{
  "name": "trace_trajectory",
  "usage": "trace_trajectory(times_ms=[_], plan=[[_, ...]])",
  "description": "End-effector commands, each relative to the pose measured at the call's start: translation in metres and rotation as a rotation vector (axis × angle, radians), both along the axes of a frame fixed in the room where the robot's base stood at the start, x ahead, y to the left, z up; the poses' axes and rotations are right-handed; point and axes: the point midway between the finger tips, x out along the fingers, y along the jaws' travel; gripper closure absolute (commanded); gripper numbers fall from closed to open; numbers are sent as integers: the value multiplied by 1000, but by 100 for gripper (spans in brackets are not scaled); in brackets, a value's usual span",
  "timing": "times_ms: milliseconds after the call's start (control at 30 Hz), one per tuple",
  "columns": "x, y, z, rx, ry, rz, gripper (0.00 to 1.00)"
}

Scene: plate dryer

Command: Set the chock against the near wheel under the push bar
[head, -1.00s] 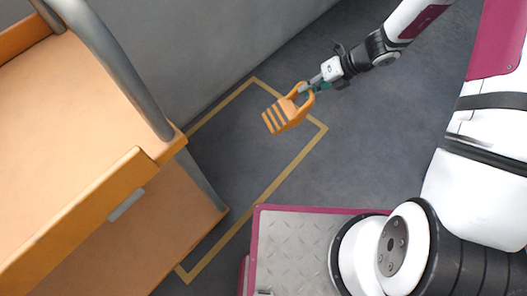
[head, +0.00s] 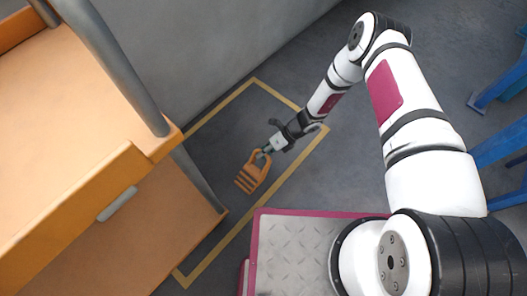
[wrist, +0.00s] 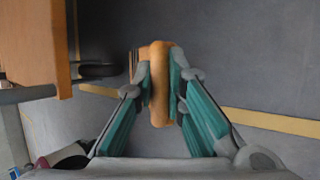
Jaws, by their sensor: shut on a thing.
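The orange chock (head: 252,174) has a ribbed face and a loop handle. My gripper (head: 264,152) is shut on its handle and holds it over the floor inside the yellow outline, to the right of the cart. In the wrist view the chock (wrist: 160,84) stands between the teal fingers of my gripper (wrist: 160,88). The orange cart (head: 70,180) is at the left, with its grey push bar (head: 118,65) along its right end. A dark wheel (wrist: 98,71) shows under the cart at the left of the wrist view, apart from the chock. The head view hides the wheels.
A yellow floor line (head: 292,160) bounds a patch of bare grey floor beside the cart. A grey wall (head: 215,45) stands behind. Blue legs (head: 498,85) stand at the far right.

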Motion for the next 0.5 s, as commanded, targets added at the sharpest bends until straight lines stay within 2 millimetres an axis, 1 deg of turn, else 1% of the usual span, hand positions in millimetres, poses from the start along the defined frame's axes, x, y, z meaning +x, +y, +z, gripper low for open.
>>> trace_trajectory(times_ms=[500], plan=[[0, 0, -46, 0, 2, -1, 100]])
